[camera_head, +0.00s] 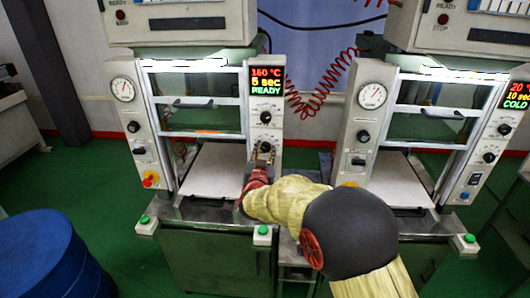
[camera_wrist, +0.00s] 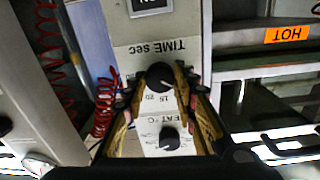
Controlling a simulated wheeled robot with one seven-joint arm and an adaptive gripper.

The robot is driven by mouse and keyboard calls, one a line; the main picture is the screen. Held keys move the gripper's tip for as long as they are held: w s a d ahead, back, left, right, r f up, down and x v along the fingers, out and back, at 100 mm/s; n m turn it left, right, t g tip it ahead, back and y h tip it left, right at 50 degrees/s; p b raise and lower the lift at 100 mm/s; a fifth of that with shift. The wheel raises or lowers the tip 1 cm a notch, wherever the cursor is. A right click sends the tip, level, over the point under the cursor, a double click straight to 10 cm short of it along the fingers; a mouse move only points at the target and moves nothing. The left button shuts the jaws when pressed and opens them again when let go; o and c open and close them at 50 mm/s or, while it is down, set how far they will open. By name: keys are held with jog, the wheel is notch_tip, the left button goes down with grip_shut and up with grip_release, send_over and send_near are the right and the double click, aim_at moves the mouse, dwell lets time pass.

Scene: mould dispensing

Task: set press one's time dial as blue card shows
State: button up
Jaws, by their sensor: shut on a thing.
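Press one appears to be the left press (camera_head: 200,170). Its display (camera_head: 266,81) reads 150 °C, 5 sec, READY. My gripper (camera_head: 262,162) is at the lower part of its right-hand panel. In the wrist view, my gripper (camera_wrist: 160,88) is shut on the black time dial (camera_wrist: 160,75), with a finger on each side of the knob. The label "TIME sec" and the scale marks 15 and 20 show beside it. The heat dial (camera_wrist: 169,138) lies apart from the fingers; it also shows in the head view (camera_head: 265,117). I cannot make out a blue card.
A second press (camera_head: 400,180) stands at the right; its display (camera_head: 516,95) reads 20 °C, 10 sec, COLD. A blue drum (camera_head: 45,255) stands at the lower left. Red coiled hoses hang between the presses. An orange HOT label (camera_wrist: 290,34) is on the press near my gripper.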

jog(key=m+b, duration=0.6)
jog(key=shift+f, duration=0.15)
jog(key=m+b, duration=0.4)
jog(key=m, duration=0.1)
dwell(0.4)
jog(key=o, duration=1.2)
jog(key=s, duration=1.2)
jog(key=shift+a+r, duration=0.25)
